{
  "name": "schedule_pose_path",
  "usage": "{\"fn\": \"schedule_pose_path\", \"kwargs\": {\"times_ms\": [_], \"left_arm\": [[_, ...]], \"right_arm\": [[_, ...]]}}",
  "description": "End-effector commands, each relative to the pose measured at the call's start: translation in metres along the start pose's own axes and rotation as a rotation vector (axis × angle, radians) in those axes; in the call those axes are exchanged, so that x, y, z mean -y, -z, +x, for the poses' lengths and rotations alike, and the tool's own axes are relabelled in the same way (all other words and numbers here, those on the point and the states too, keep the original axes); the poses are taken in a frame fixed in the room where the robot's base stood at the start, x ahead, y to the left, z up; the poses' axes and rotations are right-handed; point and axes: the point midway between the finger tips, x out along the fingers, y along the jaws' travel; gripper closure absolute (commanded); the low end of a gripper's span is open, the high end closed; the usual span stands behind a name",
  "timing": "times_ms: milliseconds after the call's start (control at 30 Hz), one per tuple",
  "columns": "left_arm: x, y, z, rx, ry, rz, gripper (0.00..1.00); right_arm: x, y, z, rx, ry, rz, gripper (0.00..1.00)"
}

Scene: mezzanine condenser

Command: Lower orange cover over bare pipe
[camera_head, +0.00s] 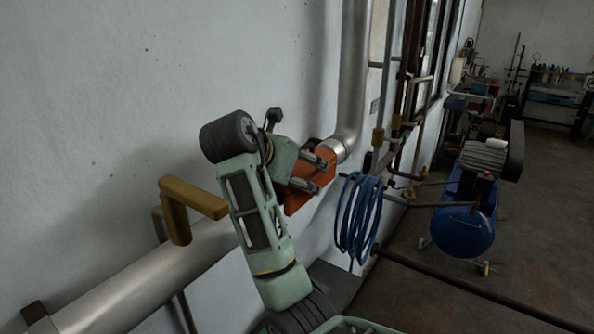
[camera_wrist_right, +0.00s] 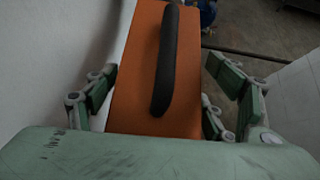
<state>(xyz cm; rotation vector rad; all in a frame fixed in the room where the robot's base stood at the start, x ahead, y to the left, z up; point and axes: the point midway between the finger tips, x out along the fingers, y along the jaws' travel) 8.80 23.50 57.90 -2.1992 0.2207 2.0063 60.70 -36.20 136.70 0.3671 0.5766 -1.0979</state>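The orange cover (camera_head: 322,177) is a box-like shell by the wall, at the lower end of the silver vertical pipe (camera_head: 352,75). In the right wrist view the cover (camera_wrist_right: 150,90) fills the middle, with a black bar handle (camera_wrist_right: 167,60) along its top. My right gripper (camera_head: 309,171) is at the cover. In the wrist view its fingers (camera_wrist_right: 160,90) are spread wide on either side, with the handle between them and clear of both. The bare pipe under the cover is hidden, so I cannot tell whether the cover rests on it. My left gripper is not in view.
A thick silver pipe (camera_head: 130,283) runs along the wall at lower left, beside a yellow angled handle (camera_head: 193,198). A blue hose coil (camera_head: 358,220) hangs just right of the cover. A blue compressor (camera_head: 465,225) stands farther right.

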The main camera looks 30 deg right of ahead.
Motion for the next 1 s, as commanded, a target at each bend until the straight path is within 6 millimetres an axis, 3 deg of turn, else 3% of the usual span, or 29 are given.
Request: {"fn": "schedule_pose_path", "kwargs": {"times_ms": [100,467,1000], "left_arm": [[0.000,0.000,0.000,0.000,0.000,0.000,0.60],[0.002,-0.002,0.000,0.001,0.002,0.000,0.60],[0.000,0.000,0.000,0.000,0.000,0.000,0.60]], "right_arm": [[0.000,0.000,0.000,-0.001,0.001,0.000,0.12],[0.000,-0.001,-0.001,-0.003,0.001,-0.001,0.12],[-0.001,-0.071,-0.054,-0.002,-0.001,0.001,0.12]]}}
